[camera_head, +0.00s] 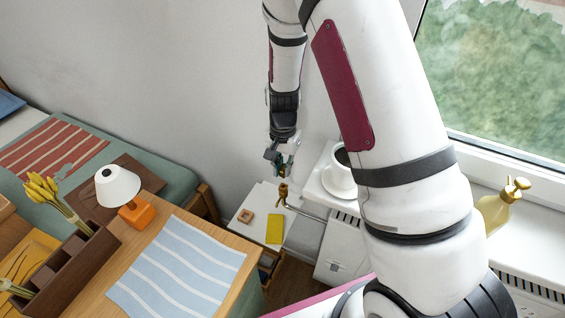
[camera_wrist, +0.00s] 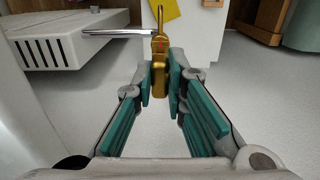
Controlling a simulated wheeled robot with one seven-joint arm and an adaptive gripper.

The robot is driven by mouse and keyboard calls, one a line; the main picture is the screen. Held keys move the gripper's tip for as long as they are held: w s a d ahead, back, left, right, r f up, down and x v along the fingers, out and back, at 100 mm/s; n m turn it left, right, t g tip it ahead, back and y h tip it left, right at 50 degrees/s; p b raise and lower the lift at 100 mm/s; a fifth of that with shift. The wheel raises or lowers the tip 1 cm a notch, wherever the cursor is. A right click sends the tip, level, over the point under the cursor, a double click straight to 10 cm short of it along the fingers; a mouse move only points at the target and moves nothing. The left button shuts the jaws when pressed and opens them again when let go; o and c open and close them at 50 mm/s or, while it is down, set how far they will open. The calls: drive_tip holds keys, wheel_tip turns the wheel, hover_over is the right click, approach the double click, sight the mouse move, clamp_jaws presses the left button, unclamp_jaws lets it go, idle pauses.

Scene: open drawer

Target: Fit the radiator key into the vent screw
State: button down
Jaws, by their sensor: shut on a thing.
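My gripper (camera_head: 281,160) points down beside the wall; in the wrist view its teal-padded fingers (camera_wrist: 161,75) are shut on the brass radiator key (camera_wrist: 160,82). The key also shows below the gripper in the head view (camera_head: 283,186). A silver pipe (camera_wrist: 118,31) runs from the white radiator (camera_wrist: 62,42) to brass-coloured fittings (camera_wrist: 159,38) just beyond the key. The key and these fittings overlap in line, so I cannot tell whether the key is seated on the vent screw or just above it. The screw itself is not clearly visible.
The radiator (camera_head: 343,250) stands under the sill, which holds a white cup (camera_head: 340,178) near my arm and a gold bottle (camera_head: 494,210). A small white cabinet (camera_head: 250,216) with a yellow item (camera_head: 275,229) stands left of the pipe. A desk with a lamp (camera_head: 120,190) is farther left.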

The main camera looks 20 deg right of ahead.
drive_tip(key=shift+f+b, duration=0.75)
drive_tip(key=shift+f, duration=1.1)
drive_tip(key=shift+f+b, duration=0.3)
drive_tip(key=shift+f, duration=0.55)
idle(1.5)
